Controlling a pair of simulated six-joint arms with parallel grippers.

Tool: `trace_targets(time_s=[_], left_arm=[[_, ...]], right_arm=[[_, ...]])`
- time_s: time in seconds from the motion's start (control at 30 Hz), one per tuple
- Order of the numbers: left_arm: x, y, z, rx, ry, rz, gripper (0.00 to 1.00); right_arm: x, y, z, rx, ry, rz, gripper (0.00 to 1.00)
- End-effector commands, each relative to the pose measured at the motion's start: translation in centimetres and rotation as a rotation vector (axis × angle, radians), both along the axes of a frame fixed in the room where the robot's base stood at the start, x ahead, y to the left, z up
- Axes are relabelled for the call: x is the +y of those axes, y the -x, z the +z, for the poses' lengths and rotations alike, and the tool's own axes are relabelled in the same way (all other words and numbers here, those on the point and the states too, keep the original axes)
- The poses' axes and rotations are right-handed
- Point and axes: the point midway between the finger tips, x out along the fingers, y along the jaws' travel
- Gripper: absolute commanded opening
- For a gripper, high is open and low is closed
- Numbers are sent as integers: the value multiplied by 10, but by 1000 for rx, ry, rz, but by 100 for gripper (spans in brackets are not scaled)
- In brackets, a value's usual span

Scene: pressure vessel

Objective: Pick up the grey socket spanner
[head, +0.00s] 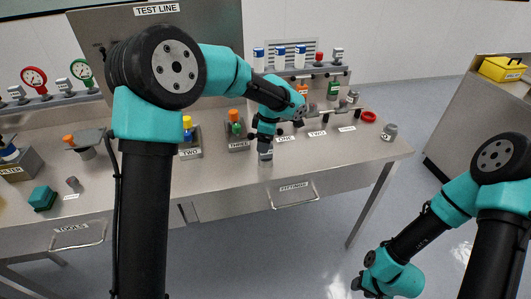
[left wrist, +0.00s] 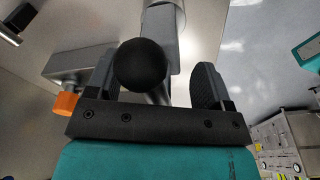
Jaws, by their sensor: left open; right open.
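The grey socket spanner (left wrist: 160,35) appears to be the grey shaft with a black ball end (left wrist: 140,66) between my left fingers in the left wrist view. The ball hides part of the shaft and bar behind it. In the head view my left gripper (head: 265,146) points down near the front edge of the bench, around a grey upright piece (head: 265,156). The left jaws are open, with a gap visible at the right finger; contact at the left finger is unclear. My right gripper (head: 362,288) is low at the bottom of the head view, away from the bench, open and empty.
The steel bench (head: 335,150) carries labelled blocks with coloured tops (head: 237,138) left of my left gripper. A yellow box (head: 502,69) sits on a far cabinet.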

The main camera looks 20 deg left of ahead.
Motion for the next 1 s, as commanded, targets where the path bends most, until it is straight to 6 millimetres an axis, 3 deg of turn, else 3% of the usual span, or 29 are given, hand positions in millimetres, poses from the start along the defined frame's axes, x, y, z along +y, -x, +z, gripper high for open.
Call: trace_targets(time_s=[0.17, 0.9, 1.0], left_arm=[[0, 0, 0, 0, 0, 0, 72], [0, 0, 0, 0, 0, 0, 2], [0, 0, 0, 0, 0, 0, 0]], right_arm=[[0, 0, 0, 0, 0, 0, 43], [0, 0, 0, 0, 0, 0, 43], [0, 0, 0, 0, 0, 0, 43]])
